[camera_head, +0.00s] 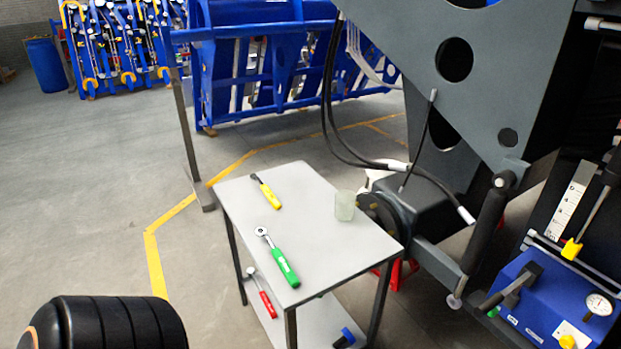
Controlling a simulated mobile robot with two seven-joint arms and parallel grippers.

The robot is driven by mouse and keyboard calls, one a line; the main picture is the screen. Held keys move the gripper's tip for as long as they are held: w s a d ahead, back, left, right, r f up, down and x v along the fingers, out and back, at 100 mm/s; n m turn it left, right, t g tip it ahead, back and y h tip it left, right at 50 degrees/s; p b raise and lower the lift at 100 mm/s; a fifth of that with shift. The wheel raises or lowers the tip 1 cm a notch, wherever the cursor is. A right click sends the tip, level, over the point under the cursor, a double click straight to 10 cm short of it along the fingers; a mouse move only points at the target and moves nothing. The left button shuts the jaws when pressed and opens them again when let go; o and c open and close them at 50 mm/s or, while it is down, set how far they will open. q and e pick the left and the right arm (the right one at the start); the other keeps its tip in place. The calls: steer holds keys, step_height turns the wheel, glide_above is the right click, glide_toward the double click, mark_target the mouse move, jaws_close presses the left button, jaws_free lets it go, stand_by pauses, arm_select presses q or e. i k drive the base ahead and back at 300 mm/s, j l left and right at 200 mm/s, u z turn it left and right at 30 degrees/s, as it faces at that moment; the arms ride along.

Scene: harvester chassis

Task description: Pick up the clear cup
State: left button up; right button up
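The clear cup (345,205) is a small, pale, see-through cup. It stands upright on the grey top of a small table (330,250), near the right edge. No gripper touches it. Neither of my grippers shows in the head view. A black rounded part at the bottom left looks like part of my own arm, and it is well apart from the cup.
A yellow-handled tool (267,192) and a green-handled ratchet (279,259) lie left of the cup. A red tool (263,293) is on the lower shelf. The dark chassis (455,110) and hanging black cables crowd the right and back. Open floor lies left.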

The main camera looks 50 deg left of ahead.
mark_target(345, 206)
steer(key=u, duration=2.15)
steer(key=i+l+u, duration=0.1)
steer(key=l+u, duration=0.5)
steer(key=i+l, duration=0.1)
steer(key=l, duration=0.8)
steer(key=i, duration=0.05)
